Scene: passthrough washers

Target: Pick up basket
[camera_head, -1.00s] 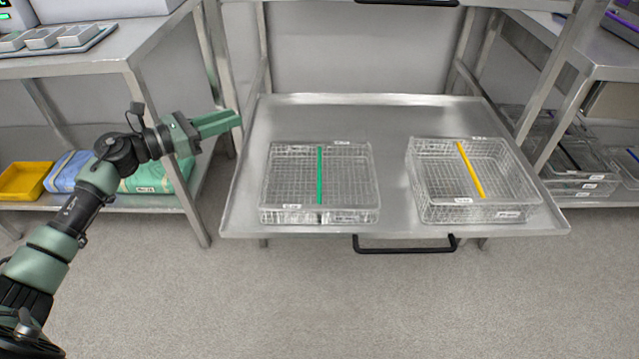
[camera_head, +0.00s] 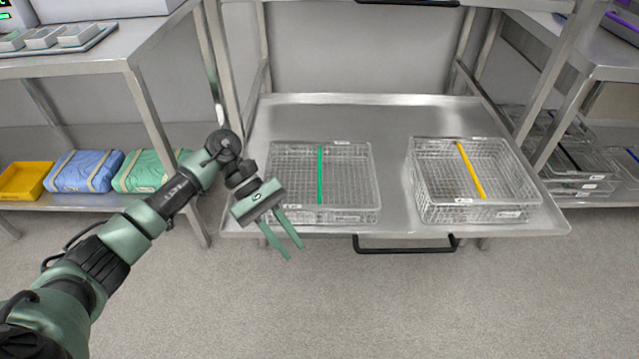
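Two wire mesh baskets stand on a steel pull-out shelf (camera_head: 400,115). The left basket (camera_head: 345,175) has a green strip across its middle. The right basket (camera_head: 488,165) has a yellow strip. My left gripper (camera_head: 281,252) is at the front left corner of the left basket, fingers pointing down and toward the front, spread apart with nothing between them. Its wrist covers part of the basket's left front corner in the view. I cannot tell whether it touches the basket. My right gripper is not in view.
A black handle (camera_head: 405,246) runs along the shelf's front edge. Steel racks stand on both sides, with blue (camera_head: 85,171) and green (camera_head: 147,170) wrapped packs and a yellow tray (camera_head: 24,181) at left. More baskets (camera_head: 580,160) sit at right. The floor in front is clear.

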